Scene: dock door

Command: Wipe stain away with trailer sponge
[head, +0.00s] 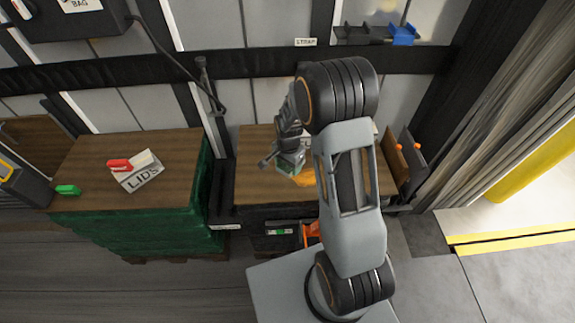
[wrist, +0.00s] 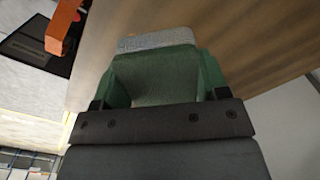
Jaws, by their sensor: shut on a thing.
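My gripper (head: 288,162) is low over the wooden top of the right-hand work surface (head: 255,190), reaching in from my arm. In the wrist view my gripper (wrist: 160,78) is shut on a block-like sponge, with a green finger on each side. The sponge (wrist: 157,40) shows a pale grey end beyond the fingers. Whether it touches the wood is unclear. An orange patch (head: 304,178), likely the stain, lies on the wood beside my gripper's tip, partly hidden by my arm. It does not show clearly in the wrist view.
A green-wrapped stack (head: 130,232) at left has a wooden top with a LIDS sign (head: 142,178), a red item (head: 119,165) and a green item (head: 68,190). A dark upright holder (head: 398,165) stands at the right end. A blue clip (head: 403,34) is on the wall.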

